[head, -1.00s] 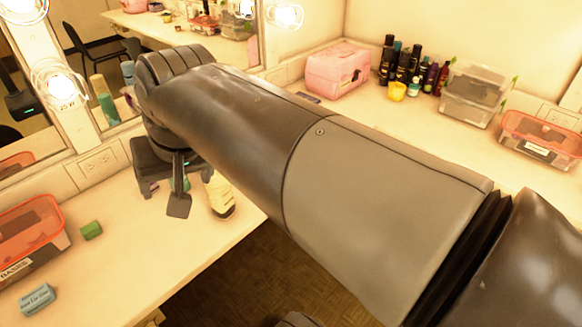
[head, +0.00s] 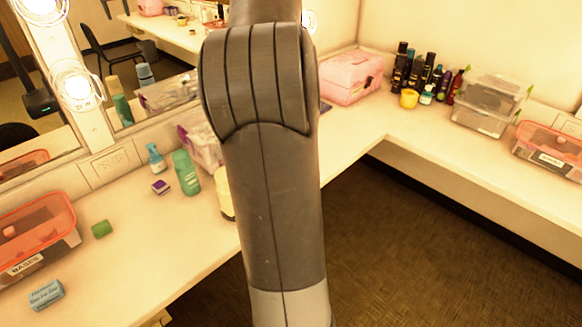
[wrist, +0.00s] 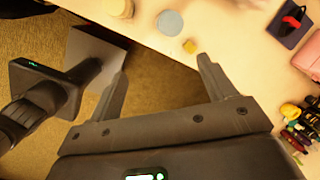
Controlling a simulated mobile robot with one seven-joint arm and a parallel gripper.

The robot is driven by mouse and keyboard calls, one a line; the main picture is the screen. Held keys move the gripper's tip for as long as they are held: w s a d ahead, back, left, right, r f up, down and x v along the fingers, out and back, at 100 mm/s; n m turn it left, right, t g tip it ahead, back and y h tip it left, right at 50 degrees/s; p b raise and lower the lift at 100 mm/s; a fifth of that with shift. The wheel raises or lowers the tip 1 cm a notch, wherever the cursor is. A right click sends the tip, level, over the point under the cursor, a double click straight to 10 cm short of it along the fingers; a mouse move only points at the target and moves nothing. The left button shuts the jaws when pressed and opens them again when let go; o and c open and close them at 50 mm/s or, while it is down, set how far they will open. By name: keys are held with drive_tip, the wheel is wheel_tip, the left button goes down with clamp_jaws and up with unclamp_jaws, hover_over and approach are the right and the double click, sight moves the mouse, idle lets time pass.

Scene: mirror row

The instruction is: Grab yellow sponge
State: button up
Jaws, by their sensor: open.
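A small yellow block, which looks like the yellow sponge (wrist: 190,46), lies on the pale counter near its edge in the wrist view. My gripper (wrist: 162,69) is open and empty, its fingers spread wide. The block appears beyond the fingertips, a little nearer the right finger, and nothing touches it. I cannot tell the height of the gripper above the counter. In the head view my arm covers the middle of the counter, and neither the yellow block nor the gripper shows there.
A light blue disc (wrist: 170,24) lies close beside the block. A dark tray (wrist: 278,36) and pink case (head: 345,77) stand right. Bottles (head: 405,68) crowd the back corner.

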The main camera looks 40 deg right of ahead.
drive_tip(key=w+d+f+m+g, duration=0.1)
drive_tip(key=d+f+m, duration=0.35)
drive_tip(key=d, duration=0.35)
drive_tip(key=w+d+f+m+g, duration=0.1)
drive_tip(key=d+f+m, duration=0.2)
drive_tip(key=d+m, duration=0.4)
drive_tip(key=shift+n, duration=0.35)
drive_tip(key=f, duration=2)
drive_tip(key=d+f, duration=0.1)
drive_tip(key=f, duration=0.9)
wheel_tip(320, 180, down, 5)
drive_tip(key=shift+d, duration=0.1)
drive_tip(key=shift+c, duration=0.3)
drive_tip(key=c, duration=1)
drive_tip(key=shift+r, duration=0.1)
